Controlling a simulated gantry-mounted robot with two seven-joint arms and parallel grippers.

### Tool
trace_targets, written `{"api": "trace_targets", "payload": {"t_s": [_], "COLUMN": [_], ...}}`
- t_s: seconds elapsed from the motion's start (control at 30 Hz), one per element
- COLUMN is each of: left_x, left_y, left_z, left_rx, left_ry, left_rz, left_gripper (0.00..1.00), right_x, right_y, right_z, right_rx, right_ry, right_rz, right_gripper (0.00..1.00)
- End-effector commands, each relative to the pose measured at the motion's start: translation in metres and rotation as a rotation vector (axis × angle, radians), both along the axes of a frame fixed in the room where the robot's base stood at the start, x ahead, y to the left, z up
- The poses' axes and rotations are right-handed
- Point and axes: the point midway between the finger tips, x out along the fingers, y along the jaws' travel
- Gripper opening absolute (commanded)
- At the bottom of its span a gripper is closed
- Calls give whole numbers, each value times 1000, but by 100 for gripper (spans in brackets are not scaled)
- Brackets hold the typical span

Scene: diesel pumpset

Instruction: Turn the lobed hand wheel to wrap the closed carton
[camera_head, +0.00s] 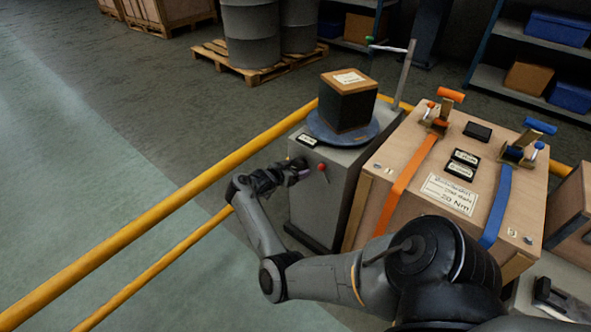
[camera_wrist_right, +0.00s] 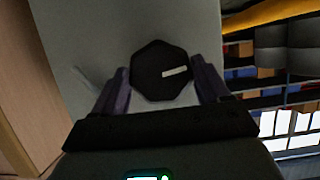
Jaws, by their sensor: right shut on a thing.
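The closed carton (camera_head: 348,105) has a brown top with a white label and dark sides. It stands upright on a round blue turntable (camera_head: 318,128) on top of a grey cabinet (camera_head: 335,200). The lobed hand wheel (camera_wrist_right: 150,70) is black with a white bar mark and sits on the cabinet's grey face. My right gripper (camera_wrist_right: 162,82) is shut on the hand wheel, with a purple finger on either side of it. In the head view, my right gripper (camera_head: 300,173) is at the cabinet's left face and hides the wheel. My left gripper is out of view.
A red knob (camera_head: 321,167) is on the cabinet near the gripper. A post with a crossbar (camera_head: 404,75) rises behind the turntable. A wooden crate (camera_head: 450,190) with orange and blue straps stands to the right. Yellow rails (camera_head: 150,222) run along the left.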

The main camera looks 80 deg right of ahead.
Motion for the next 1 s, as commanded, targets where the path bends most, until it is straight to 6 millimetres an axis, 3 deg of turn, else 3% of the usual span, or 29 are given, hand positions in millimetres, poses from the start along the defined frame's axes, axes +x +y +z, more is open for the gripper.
{"api": "trace_targets", "payload": {"t_s": [0.47, 1.0], "left_x": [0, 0], "left_y": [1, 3], "left_z": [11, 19], "left_rx": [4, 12], "left_ry": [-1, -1], "left_rz": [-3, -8], "left_gripper": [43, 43], "right_x": [-1, -4], "right_y": [1, 2], "right_z": [1, -2], "right_rx": [-59, -275], "right_ry": [-122, -561], "right_rz": [0, 0], "right_gripper": [45, 45]}}
